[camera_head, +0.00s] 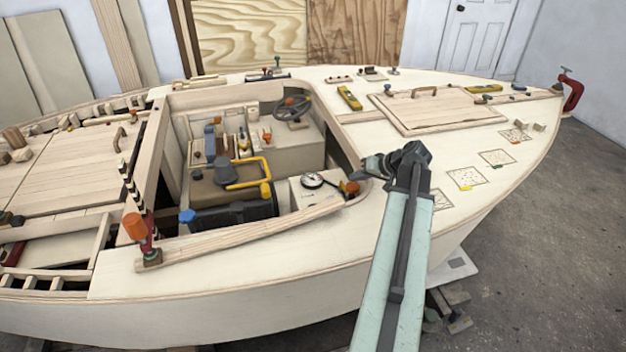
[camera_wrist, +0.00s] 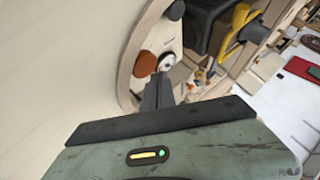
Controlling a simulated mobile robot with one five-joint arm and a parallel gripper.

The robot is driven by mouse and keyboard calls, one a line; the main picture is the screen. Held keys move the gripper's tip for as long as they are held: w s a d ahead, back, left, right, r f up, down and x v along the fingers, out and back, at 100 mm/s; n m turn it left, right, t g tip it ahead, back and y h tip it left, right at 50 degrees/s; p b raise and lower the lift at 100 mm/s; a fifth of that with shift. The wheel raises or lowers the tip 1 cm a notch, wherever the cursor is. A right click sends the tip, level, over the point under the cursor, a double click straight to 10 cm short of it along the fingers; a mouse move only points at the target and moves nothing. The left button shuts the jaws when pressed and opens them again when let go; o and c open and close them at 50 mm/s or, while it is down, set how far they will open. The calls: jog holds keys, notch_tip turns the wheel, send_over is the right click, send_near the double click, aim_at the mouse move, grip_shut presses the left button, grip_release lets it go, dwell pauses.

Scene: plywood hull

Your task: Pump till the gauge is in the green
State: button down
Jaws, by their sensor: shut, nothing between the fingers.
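A round white-faced gauge (camera_head: 313,180) sits on a pale box in the cockpit, beside an orange knob (camera_head: 349,187). The gauge's needle and green zone are too small to read. A yellow bent handle (camera_head: 250,172) stands in the cockpit left of the gauge, above a dark cylinder (camera_head: 235,212) with a blue end; I cannot tell which part is the pump. My gripper (camera_head: 364,174) is shut and empty, over the cockpit's right edge near the orange knob. In the wrist view the shut fingers (camera_wrist: 158,92) point toward the gauge (camera_wrist: 166,61) and an orange round part (camera_wrist: 145,63).
A wooden coaming (camera_head: 265,228) runs along the cockpit's near side. An orange-handled clamp (camera_head: 136,228) stands at its left end. A steering wheel (camera_head: 293,106) is at the cockpit's far side. The foredeck holds a hatch (camera_head: 440,108) and small tools; the near side deck is mostly clear.

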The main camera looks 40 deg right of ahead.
jog(key=shift+f, duration=0.1)
jog(key=shift+f+b, duration=0.35)
jog(key=shift+b, duration=0.15)
